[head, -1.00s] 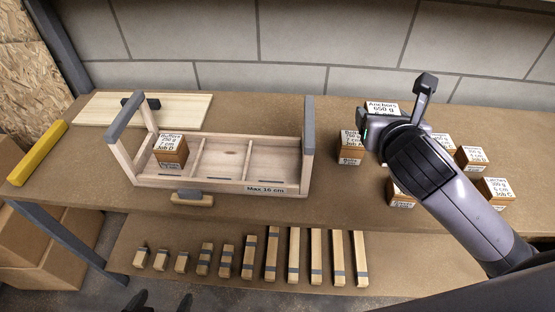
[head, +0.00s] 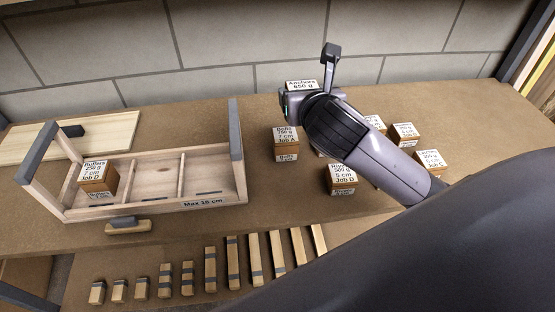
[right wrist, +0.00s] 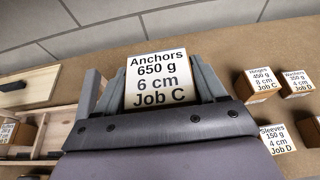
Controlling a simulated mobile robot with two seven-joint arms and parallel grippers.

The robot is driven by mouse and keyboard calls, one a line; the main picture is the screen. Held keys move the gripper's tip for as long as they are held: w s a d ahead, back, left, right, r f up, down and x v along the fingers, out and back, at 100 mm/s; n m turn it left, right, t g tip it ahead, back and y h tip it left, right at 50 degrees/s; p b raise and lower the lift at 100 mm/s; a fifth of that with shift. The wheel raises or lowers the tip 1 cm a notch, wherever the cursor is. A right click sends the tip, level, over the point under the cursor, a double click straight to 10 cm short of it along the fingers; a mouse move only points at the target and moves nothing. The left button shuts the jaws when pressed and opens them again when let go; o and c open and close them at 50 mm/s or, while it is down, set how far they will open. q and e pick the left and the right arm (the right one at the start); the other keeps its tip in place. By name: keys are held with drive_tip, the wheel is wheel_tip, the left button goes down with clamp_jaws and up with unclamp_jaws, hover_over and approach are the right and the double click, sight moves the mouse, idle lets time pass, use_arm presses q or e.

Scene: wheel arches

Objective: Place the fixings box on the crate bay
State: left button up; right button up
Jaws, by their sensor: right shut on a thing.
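My right gripper (head: 303,92) is shut on the Anchors fixings box (head: 302,85), labelled 650 g. In the right wrist view the box (right wrist: 158,78) sits between the two fingers and its label also reads 6 cm, Job C. It appears held up behind the loose boxes, right of the crate. The open wooden crate (head: 165,214) stands on the bench at the left, marked Max 16 cm. Its left bay holds a Buffers box (head: 97,180), 7 cm, Job D. The middle bay (head: 155,178) and right bay (head: 208,172) look empty. My left gripper is out of view.
Several labelled boxes stand to the right, including a Bolts box (head: 286,153) and a box marked 5 cm, Job D (head: 341,178). A pale board (head: 105,130) lies behind the crate. The crate has upright grey-topped end handles (head: 236,130). Wooden blocks (head: 232,262) line a lower shelf.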

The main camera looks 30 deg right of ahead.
wheel_tip(320, 180, down, 19)
drive_tip(key=b, duration=0.3)
drive_tip(key=shift+r+b, duration=0.1)
drive_tip(key=shift+b, duration=0.3)
drive_tip(key=o, duration=1.6)
drive_tip(key=shift+f, duration=0.25)
